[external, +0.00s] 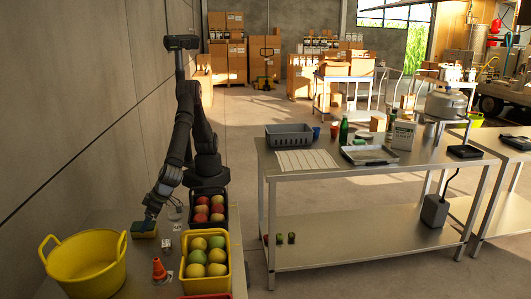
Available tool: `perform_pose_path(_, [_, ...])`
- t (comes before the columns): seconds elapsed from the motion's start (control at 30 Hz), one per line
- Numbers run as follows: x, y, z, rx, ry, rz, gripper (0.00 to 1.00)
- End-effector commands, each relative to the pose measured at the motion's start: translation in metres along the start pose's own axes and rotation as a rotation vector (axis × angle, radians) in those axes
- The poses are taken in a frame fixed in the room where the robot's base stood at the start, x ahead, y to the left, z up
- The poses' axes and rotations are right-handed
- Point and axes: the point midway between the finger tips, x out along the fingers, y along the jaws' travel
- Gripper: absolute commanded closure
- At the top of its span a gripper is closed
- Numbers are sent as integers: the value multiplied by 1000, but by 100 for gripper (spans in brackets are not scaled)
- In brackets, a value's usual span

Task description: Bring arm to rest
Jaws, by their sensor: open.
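My arm stands at the left end of the near table, with its dark base behind the crates. It bends up and then down to the left.
A steel table (400,165) stands to the right. A wall closes the left.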

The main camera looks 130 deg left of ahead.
Motion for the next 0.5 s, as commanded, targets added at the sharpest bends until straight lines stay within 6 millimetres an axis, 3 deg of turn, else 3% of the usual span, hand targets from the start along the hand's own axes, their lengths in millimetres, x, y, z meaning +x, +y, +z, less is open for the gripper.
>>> perform_pose_path(0.2, [42, 1, 3, -2, -1, 3, 25])
perform_pose_path(0.3, [22, 0, -9, 3, 0, -3, 25])
perform_pose_path(0.5, [8, 0, -18, 1, 0, 1, 25])
